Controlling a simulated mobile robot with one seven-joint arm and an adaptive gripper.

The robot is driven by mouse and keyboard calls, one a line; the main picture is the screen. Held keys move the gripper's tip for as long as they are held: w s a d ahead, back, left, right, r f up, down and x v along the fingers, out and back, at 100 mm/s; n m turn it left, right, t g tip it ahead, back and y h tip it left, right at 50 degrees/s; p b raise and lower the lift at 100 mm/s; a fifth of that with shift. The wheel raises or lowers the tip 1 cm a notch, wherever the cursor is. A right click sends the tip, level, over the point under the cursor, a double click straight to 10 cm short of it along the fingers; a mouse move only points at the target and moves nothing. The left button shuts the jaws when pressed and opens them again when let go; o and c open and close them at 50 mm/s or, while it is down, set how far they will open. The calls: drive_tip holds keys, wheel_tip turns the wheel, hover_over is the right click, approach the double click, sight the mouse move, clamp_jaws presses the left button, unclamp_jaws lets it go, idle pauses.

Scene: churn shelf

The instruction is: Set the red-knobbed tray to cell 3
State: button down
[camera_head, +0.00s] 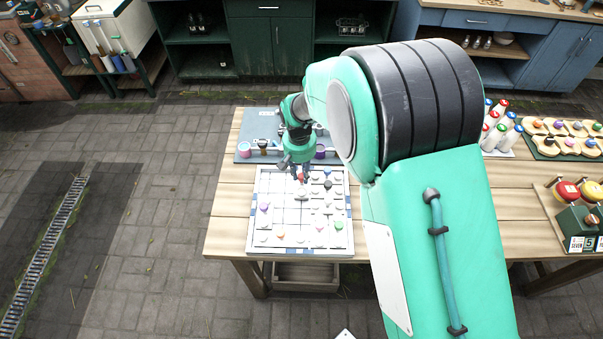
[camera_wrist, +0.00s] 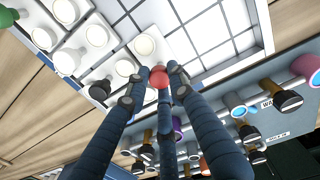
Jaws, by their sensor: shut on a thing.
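The red knob of the red-knobbed tray shows between my fingertips in the wrist view (camera_wrist: 159,77), and a bit of red shows under my gripper in the head view (camera_head: 301,177). My gripper (camera_wrist: 160,80) is shut on the red knob, over the far middle of a white gridded board (camera_head: 257,215). The tray's pale body is hard to tell from the white board and pieces around it, and I cannot tell whether it touches the board. Cell numbers are not readable.
Several white pieces with coloured knobs, including a purple one (camera_head: 264,207) and a green one (camera_head: 339,225), crowd the board. A grey rack with capped cylinders (camera_head: 245,148) lies behind it. Bottles (camera_head: 497,128) and wooden trays (camera_head: 575,128) stand right. Grid squares beside my fingers look bare.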

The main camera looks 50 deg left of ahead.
drive_tip(key=s+d, duration=0.4)
drive_tip(key=s+d+p, duration=0.1)
drive_tip(key=s+d, duration=0.3)
drive_tip(key=shift+s+d, duration=0.2)
drive_tip(key=shift+s, duration=0.05)
drive_tip(key=c, duration=1.5)
unclamp_jaws()
drive_tip(key=shift+r, duration=0.15)
wheel_tip(320, 180, up, 12)
drive_tip(key=shift+s+a+f, duration=0.15)
